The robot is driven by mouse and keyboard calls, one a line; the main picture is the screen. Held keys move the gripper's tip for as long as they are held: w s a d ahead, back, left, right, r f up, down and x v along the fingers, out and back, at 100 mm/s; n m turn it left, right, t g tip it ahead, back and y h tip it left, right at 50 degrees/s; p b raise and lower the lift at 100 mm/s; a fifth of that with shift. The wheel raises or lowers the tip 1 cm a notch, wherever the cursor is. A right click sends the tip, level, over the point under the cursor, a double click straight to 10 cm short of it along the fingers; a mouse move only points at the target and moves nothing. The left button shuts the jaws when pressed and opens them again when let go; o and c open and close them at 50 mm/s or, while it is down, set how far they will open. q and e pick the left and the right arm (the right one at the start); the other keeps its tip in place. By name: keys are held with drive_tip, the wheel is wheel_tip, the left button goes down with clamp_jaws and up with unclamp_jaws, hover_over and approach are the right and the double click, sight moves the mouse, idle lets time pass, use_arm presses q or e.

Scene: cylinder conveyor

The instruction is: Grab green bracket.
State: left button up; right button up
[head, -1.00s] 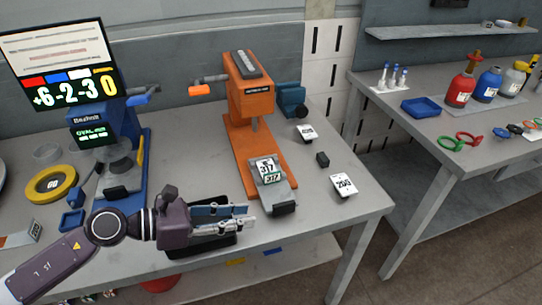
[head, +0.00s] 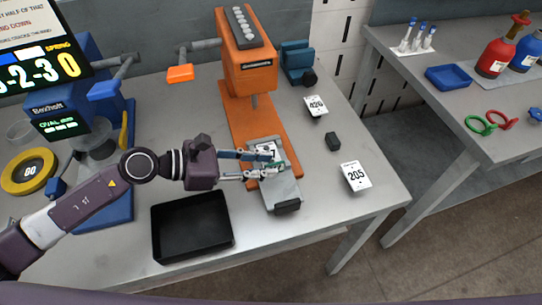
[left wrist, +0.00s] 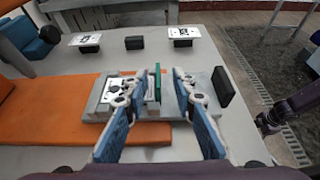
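The green bracket (left wrist: 157,82) stands upright on the grey plate of the orange press, between my left gripper's fingers in the left wrist view. In the head view only a bit of green shows by the fingertips. My left gripper (head: 266,166) is over that plate, coming in from the left. In the left wrist view its two fingers (left wrist: 155,92) are apart, one on each side of the bracket, with gaps. A purple part of my own arm shows at the right edge of the left wrist view; its fingers cannot be made out.
The orange press (head: 246,65) rises behind the plate. A black tray (head: 192,250) lies in front of my left arm. A small black block (head: 333,141) and number cards (head: 356,176) sit to the right. The blue machine (head: 75,110) stands at the left.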

sight(272, 164)
use_arm(q)
drive_tip(key=p+x, duration=0.1)
drive_tip(key=x, duration=0.2)
drive_tip(key=shift+w+d, duration=0.2)
drive_tip(key=shift+c, duration=0.9)
clamp_jaws()
use_arm(e)
drive_tip(key=shift+w+a+r, duration=0.15)
drive_tip(key=shift+w+r, duration=0.65)
drive_tip(key=shift+w, duration=0.1)
